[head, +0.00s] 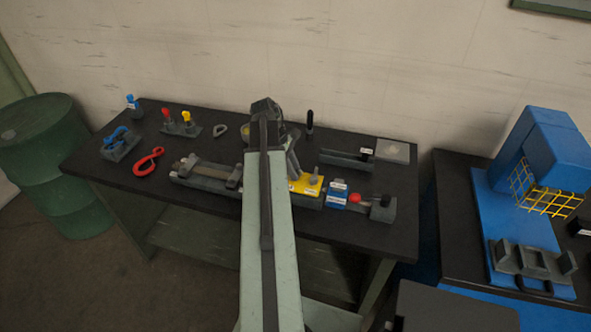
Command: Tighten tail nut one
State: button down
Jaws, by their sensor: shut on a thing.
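My arm reaches from the bottom of the head view over the middle of the dark workbench (330,232). Its dark far end (265,108) is above the bench's back half, and the jaws are hidden behind it. A long grey fixture runs along the bench. Its left part (205,177) shows left of my arm, and its middle is covered by the arm. A yellow block (310,186) with a white label sits on it just right of the arm. A grey slanted bar (293,152) shows above this block. I cannot make out tail nut one.
A blue labelled block (337,194) and a red knob (355,198) stand right of the yellow block. A red hook (149,162) and a stand with red and yellow handles (181,126) are left. A blue press (540,150) with a yellow guard stands on the right bench.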

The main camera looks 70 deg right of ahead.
jog(key=shift+w, duration=0.25)
jog(key=c, duration=1.7)
grip_release()
jog(key=shift+o, duration=0.9)
jog(key=shift+w+f, duration=0.1)
jog(key=shift+w, duration=0.05)
jog(key=p+v, duration=0.3)
jog(key=v, duration=0.1)
jog(key=p+v, duration=0.4)
jog(key=shift+s, duration=0.2)
